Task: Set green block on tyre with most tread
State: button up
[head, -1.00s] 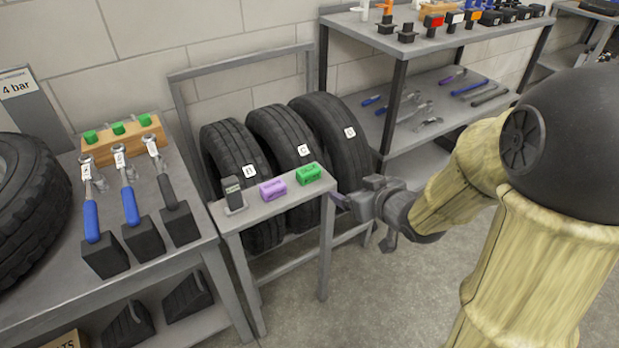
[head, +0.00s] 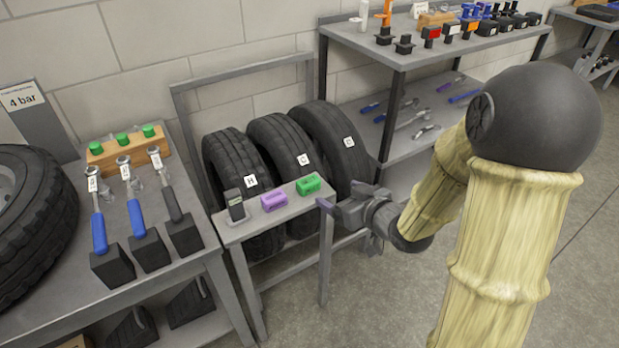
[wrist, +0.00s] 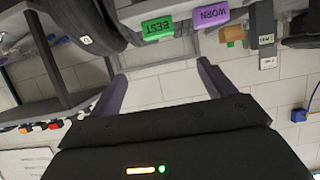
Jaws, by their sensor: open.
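A green block (head: 308,185) lies on the right end of a narrow grey ledge (head: 232,232); in the wrist view the green block (wrist: 158,27) reads "BEST". A purple block (head: 274,201) lies to its left; in the wrist view the purple block (wrist: 211,14) reads "WORN". Three tyres stand behind the ledge: a left tyre (head: 222,155), a middle tyre (head: 272,137) and a right tyre (head: 325,125), each with a small letter tag. Their tread depths cannot be compared from here. My gripper (head: 326,205) is open and empty, just right of the ledge's end; its fingers also show in the wrist view (wrist: 162,78).
A dark handheld gauge (head: 236,206) stands on the ledge's left end. A bench (head: 192,250) with several tools stands at left. A shelf unit (head: 410,58) with several small parts stands behind at right. The floor (head: 385,300) in front is clear.

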jog(key=p, duration=0.3)
jog(key=b, duration=0.2)
send_near(308, 180)
jog(key=x, duration=0.4)
jog(key=shift+w+a, duration=0.2)
jog(key=shift+w, duration=0.1)
jog(key=shift+f+b+x, duration=0.15)
jog(key=shift+b+x, duration=0.2)
jog(key=shift+x, duration=1)
jog(key=shift+f+b+x, duration=0.15)
jog(key=shift+b+x, duration=0.15)
jog(key=shift+x, duration=1)
jog(key=shift+s, duration=0.1)
jog(key=c, duration=1.2)
jog(key=shift+o, duration=0.2)
jog(key=shift+r, duration=0.15)
